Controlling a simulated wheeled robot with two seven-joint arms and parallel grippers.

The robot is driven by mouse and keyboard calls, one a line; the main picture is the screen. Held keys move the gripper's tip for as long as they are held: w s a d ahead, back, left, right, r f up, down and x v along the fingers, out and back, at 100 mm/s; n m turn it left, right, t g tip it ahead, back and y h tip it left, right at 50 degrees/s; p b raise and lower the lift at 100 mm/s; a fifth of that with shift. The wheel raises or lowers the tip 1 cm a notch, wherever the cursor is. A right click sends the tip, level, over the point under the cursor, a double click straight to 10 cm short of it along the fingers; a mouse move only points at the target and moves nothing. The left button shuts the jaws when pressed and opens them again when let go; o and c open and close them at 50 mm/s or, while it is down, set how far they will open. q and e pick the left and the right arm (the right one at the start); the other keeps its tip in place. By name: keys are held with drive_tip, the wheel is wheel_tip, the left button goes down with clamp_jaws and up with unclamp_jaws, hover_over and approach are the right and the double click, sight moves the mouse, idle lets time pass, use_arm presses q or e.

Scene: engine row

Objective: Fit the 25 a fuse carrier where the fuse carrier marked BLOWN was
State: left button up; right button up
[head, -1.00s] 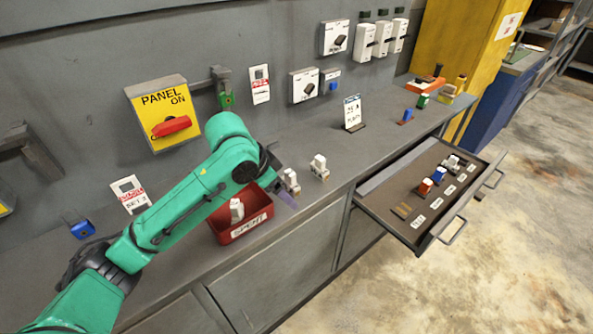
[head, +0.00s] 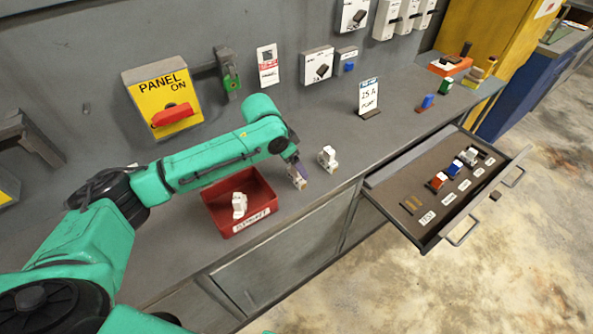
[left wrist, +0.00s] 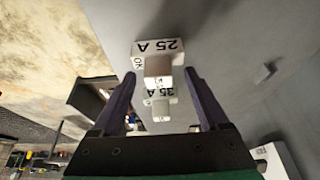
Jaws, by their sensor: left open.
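The white 25 A fuse carrier (left wrist: 157,60), with an OK label, stands on the bench between my left gripper's fingers (left wrist: 160,95) in the left wrist view. The fingers are open, and I cannot tell whether either touches it. In the head view this carrier (head: 298,181) is partly covered by my left gripper (head: 292,165). A similar white carrier, marked 35 A (left wrist: 161,110), stands just beyond it and also shows in the head view (head: 327,158). Another white carrier (head: 239,205) lies in the red SPENT tray (head: 213,211). No BLOWN marking is readable. My right gripper is out of view.
The yellow panel switch (head: 163,92) with a red handle reads ON. A card reading 25 A (head: 369,98) stands on the bench. The open drawer (head: 398,212) sticks out at the right with several coloured carriers.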

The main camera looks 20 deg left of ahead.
use_arm(q)
drive_tip(key=shift+d+f, duration=0.2)
drive_tip(key=shift+f, duration=0.2)
clamp_jaws()
